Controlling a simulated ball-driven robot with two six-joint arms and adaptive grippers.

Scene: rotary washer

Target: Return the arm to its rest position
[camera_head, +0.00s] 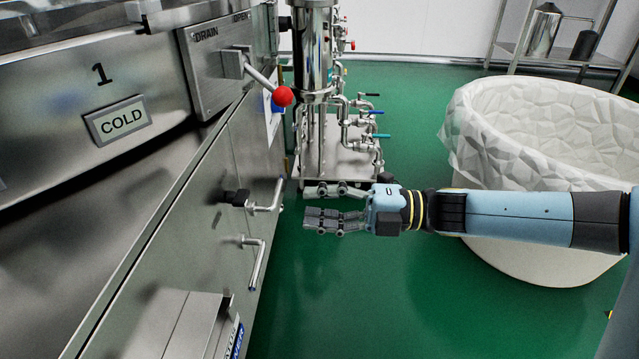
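My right gripper (322,207) is in the middle of the head view, at the end of a light-blue arm (520,216) that comes in from the right. Its fingers point left, a gap shows between them, and nothing is held. The fingertips are a little right of the upper door handle (266,197) on the steel washer cabinet and look apart from it. My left gripper is not in view.
A large lined white bin (540,140) stands right, behind my arm. Steel piping (345,130) stands behind. Green floor (370,300) is clear in front.

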